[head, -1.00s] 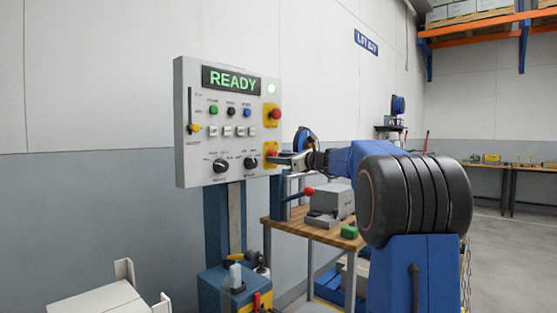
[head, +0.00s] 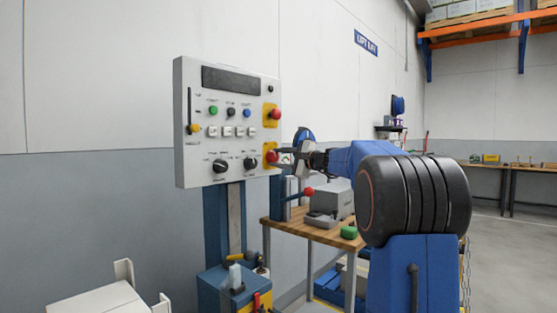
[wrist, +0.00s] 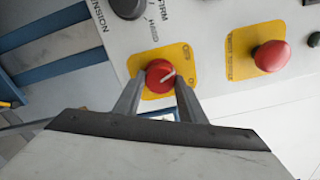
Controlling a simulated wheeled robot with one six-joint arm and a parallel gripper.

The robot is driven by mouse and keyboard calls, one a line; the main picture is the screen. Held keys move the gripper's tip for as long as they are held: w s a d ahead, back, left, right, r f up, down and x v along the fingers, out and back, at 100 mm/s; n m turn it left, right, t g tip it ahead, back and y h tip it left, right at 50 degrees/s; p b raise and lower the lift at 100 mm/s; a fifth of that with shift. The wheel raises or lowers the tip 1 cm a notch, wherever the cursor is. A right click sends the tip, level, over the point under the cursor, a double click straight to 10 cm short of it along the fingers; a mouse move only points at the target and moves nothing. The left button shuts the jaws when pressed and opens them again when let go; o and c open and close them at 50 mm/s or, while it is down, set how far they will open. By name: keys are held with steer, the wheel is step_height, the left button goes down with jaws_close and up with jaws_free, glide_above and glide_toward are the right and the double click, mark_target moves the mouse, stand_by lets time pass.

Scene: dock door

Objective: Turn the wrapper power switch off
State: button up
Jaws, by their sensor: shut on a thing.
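The power switch (wrist: 160,76) is a red rotary knob with a white pointer line on a yellow plate, seen in the wrist view. In the head view the switch (head: 271,157) is at the panel's lower right. My gripper (wrist: 159,88) is shut on the knob, one finger on each side. My gripper (head: 286,159) also reaches the panel's right edge in the head view. The control panel (head: 226,167) has a dark, blank display (head: 230,80), and the small lamp (head: 270,89) beside it is dark.
A red mushroom button (head: 275,114) on a yellow plate (wrist: 236,54) sits above the switch. Black knobs (head: 220,166) and small buttons are on the panel to the left. A wooden bench (head: 290,229) with a grey box (head: 333,203) stands below my arm.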

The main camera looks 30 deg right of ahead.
steer(key=shift+n, duration=2.3)
steer(key=o, duration=1.1)
steer(key=shift+c, duration=0.2)
steer(key=v, duration=1.7)
steer(key=shift+s, duration=0.2)
